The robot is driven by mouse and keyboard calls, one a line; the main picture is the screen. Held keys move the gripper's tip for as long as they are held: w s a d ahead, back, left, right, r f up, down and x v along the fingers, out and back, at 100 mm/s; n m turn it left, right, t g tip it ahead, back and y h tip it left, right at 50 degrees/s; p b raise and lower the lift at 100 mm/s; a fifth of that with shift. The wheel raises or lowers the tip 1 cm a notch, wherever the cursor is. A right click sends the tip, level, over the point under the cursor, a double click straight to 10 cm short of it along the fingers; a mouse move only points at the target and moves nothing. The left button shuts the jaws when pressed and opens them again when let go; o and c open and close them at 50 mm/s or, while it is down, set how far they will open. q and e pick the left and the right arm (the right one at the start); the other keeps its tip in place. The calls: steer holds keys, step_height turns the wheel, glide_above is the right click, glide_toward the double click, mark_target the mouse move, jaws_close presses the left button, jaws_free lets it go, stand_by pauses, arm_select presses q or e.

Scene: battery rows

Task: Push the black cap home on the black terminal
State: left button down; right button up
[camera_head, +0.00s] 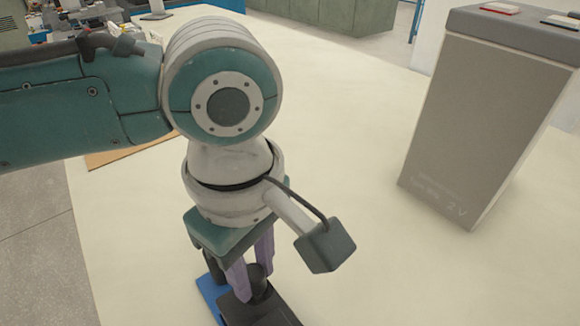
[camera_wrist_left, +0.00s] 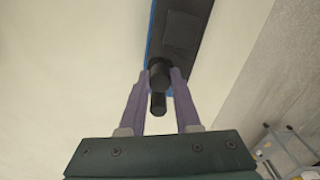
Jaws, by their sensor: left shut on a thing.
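My left gripper (camera_head: 252,288) points down, its purple fingers shut on a dark cylinder, which I take for the black cap (camera_head: 259,283). In the left wrist view, the black cap (camera_wrist_left: 160,74) sits between the fingertips (camera_wrist_left: 161,72), at the end of a black block (camera_wrist_left: 184,32). A narrower dark cylinder (camera_wrist_left: 158,105) shows just below it, between the fingers. The black block (camera_head: 262,313) also shows under the gripper in the head view. The black terminal cannot be told apart, and whether the cap is seated on it is hidden. My right gripper is out of view.
A blue piece (camera_head: 208,291) lies along the black block. A tall grey battery (camera_head: 480,120) with a red patch and a dark patch on top stands at the right. The pale tabletop (camera_head: 345,120) between is clear. A brown board (camera_head: 125,152) lies at the left edge.

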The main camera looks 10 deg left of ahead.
arm_select(q)
steer(key=shift+f, duration=0.45)
stand_by(0.3)
steer(key=shift+c, duration=0.3)
jaws_free()
stand_by(0.5)
steer(key=shift+r, duration=0.15)
steer(key=shift+r+p, duration=3.35)
steer(key=shift+p, duration=1.2)
